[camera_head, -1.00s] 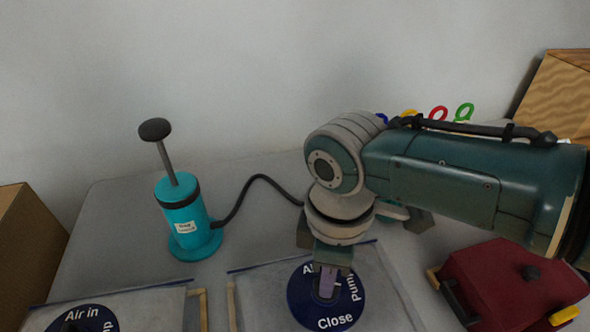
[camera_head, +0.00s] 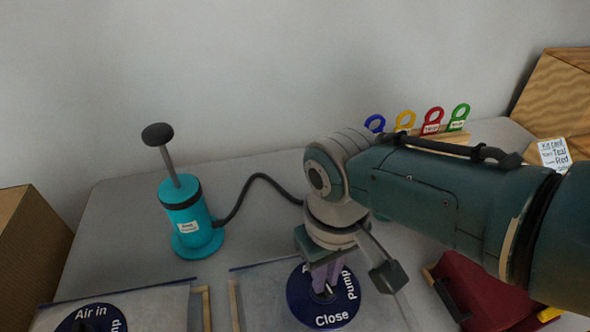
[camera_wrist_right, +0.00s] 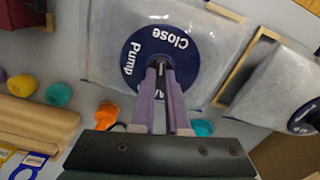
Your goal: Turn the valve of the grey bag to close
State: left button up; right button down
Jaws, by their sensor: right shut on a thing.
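A pale grey, see-through bag (camera_head: 258,298) lies flat at the front of the table. Its round blue valve plate (camera_head: 337,317) carries the words Close and Pump; a third label is mostly hidden by my gripper. The plate also shows in the right wrist view (camera_wrist_right: 134,80). My right gripper (camera_head: 325,288) points down over the middle of the plate. In the right wrist view its purple fingers (camera_wrist_right: 160,68) are shut on the small valve handle (camera_wrist_right: 161,66), which is mostly covered by the fingertips. My left gripper is not in view.
A teal hand pump (camera_head: 187,222) with a dark hose stands at the left back. A second bag with a blue valve plate (camera_head: 88,319) lies at front left. A red case (camera_head: 470,285) is at right, partly behind my arm. Coloured ring tags (camera_head: 432,120) stand at the back.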

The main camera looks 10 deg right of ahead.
jog(key=shift+m, duration=1.1)
jog(key=c, duration=0.9)
grip_release()
jog(key=shift+r, duration=0.1)
notch_tip(320, 180, up, 10)
jog(key=p, duration=0.6)
